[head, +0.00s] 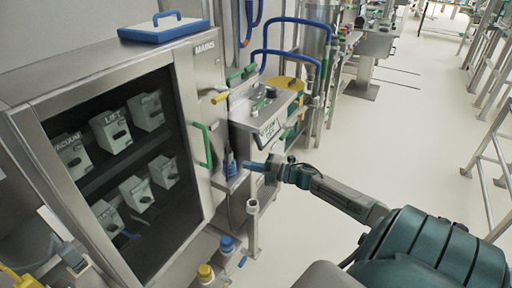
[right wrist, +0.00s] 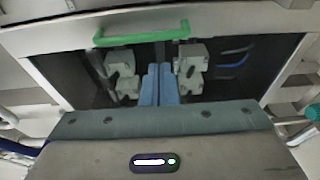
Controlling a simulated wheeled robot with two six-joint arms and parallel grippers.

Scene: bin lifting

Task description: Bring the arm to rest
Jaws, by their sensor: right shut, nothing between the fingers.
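My right gripper (head: 252,166) is at the centre of the head view, at the end of my right arm, which reaches in from the lower right. Its blue fingers are together and hold nothing. In the right wrist view the closed blue fingers (right wrist: 160,84) point toward the dark window of a steel cabinet (head: 205,75). The cabinet's green handle (head: 203,146) is left of the gripper in the head view, with a gap between them in the picture. My left gripper does not show clearly in either view.
A blue-and-white tray (head: 163,28) lies on top. A steel control box (head: 265,112) stands behind the gripper. Yellow-capped (head: 205,273) and blue-capped items stand below. Open floor (head: 415,135) lies to the right.

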